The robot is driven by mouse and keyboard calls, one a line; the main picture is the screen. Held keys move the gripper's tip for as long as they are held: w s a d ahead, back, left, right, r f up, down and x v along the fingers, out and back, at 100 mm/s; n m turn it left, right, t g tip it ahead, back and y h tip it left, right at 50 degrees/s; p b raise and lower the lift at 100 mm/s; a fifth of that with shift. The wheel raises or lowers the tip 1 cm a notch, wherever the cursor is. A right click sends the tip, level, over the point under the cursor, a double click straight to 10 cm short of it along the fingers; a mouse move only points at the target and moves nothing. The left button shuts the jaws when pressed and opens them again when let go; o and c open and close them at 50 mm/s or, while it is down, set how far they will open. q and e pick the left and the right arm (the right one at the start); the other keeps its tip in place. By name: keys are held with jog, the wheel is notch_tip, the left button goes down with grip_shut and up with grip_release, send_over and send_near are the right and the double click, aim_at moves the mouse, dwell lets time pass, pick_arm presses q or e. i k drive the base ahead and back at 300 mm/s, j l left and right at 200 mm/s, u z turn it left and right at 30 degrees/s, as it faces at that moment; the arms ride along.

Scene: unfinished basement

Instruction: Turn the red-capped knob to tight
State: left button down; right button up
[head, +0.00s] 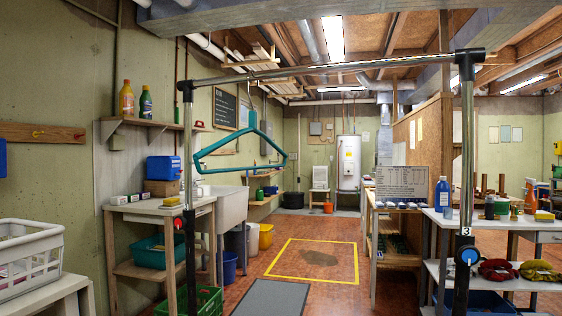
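The red-capped knob (179,224) sits on the left post of a metal clothes rack (330,70), on the post's left side. It is small here, and I cannot tell how tight it is. A larger blue-capped knob (468,256) is on the right post, below a small label with a 3. A teal hanger (240,147) hangs from the rack's top rail. Neither of my grippers is in view.
A wooden side table (163,214) and a white sink (229,204) stand behind the left post. A white crate (28,262) is at the lower left. A workbench (500,222) is behind the right post. Floor (330,292) shows between the posts, with a grey mat (270,298).

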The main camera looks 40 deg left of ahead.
aim_at(180, 222)
jog(key=u, duration=1.2)
